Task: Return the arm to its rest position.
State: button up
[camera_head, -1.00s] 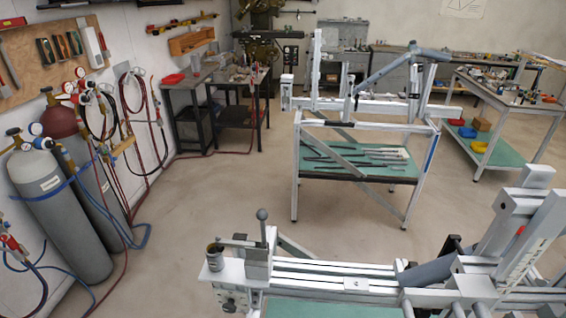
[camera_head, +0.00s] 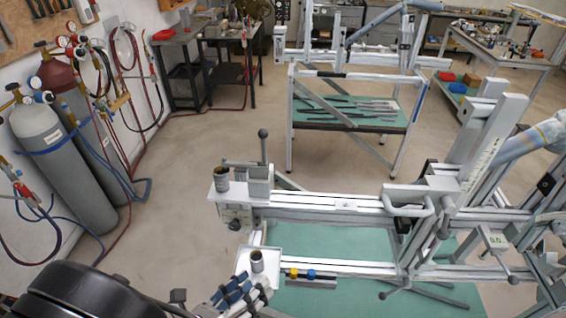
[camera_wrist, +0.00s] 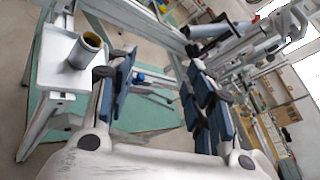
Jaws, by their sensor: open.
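My gripper (camera_head: 240,297) shows at the bottom of the head view, with blue pads on pale fingers. It also shows in the wrist view (camera_wrist: 160,92), its two fingers spread apart with nothing held between them. In the head view it is just in front of a small white tray (camera_head: 246,274) that bears a dark-rimmed can (camera_head: 257,261). The same tray (camera_wrist: 52,78) and can (camera_wrist: 86,50) are left of the fingers in the wrist view; the can stands clear of them.
The metal frame jig (camera_head: 310,210) spans the near right above a green bench top (camera_head: 340,298). A second can (camera_head: 221,179) stands on its left end. Blue and yellow-capped items (camera_head: 310,276) lie beside the tray. Gas cylinders (camera_head: 48,160) stand left; the floor between (camera_head: 190,170) is open.

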jog(key=s+d+r+m+g+y+b, duration=0.1)
jog(key=s+d+r+m+g+y, duration=0.1)
jog(key=d+m, duration=0.5)
jog(key=s+d+r+m+g+y+b, duration=0.2)
jog(key=d+r+m+y, duration=0.2)
jog(key=m, duration=1.2)
jog(key=s+d+r+m+g+y+b, duration=0.1)
jog(key=s+d+r+m+g+y, duration=0.1)
jog(key=d+r+m, duration=0.6)
jog(key=shift+d+m+g+y, duration=0.6)
jog(key=shift+d+m+y, duration=0.45)
jog(key=shift+m, duration=0.75)
jog(key=shift+d, duration=0.1)
